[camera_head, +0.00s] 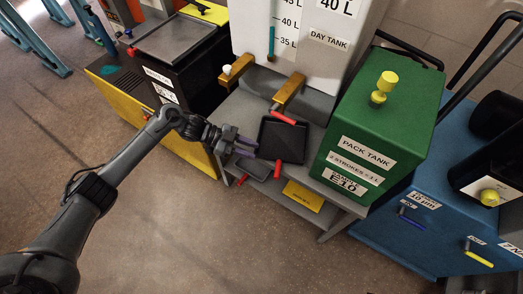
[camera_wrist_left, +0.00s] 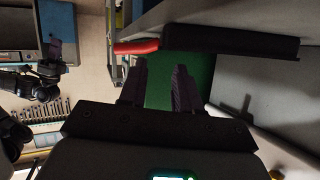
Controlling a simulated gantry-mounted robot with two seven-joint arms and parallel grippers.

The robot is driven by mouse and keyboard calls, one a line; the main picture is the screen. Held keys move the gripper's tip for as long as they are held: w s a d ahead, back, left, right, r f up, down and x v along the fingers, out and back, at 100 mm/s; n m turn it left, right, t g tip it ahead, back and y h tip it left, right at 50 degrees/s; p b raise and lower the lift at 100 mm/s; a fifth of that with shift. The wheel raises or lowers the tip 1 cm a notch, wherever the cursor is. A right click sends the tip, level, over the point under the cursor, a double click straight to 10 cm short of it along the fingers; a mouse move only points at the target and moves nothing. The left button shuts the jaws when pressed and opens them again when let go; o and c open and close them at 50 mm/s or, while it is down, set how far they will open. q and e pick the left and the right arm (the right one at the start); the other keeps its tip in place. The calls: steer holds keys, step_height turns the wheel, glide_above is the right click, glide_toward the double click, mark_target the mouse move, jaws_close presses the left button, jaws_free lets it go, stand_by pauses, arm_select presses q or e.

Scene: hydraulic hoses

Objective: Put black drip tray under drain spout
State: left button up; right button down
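The black drip tray (camera_head: 282,140) is a shallow square tray on the grey stand below the white day tank. A red handle (camera_head: 278,169) shows at its near edge. The brass drain spout (camera_head: 289,91), with a red lever (camera_head: 284,117), juts from the tank over the tray's far edge; whether its outlet lies above the tray is unclear. My left gripper (camera_head: 243,147) is open and empty, just left of the tray. In the left wrist view, the tray's dark side (camera_wrist_left: 230,42) and red handle (camera_wrist_left: 136,47) lie beyond the open fingers (camera_wrist_left: 160,88). A dark arm, apparently my right, shows there too.
The green pack tank (camera_head: 380,125) stands close right of the tray. A second brass fitting (camera_head: 238,68) juts out at left. Open floor lies at lower left.

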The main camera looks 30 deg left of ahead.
arm_select(q)
steer(key=shift+p+v, duration=0.5)
steer(key=shift+v, duration=2.3)
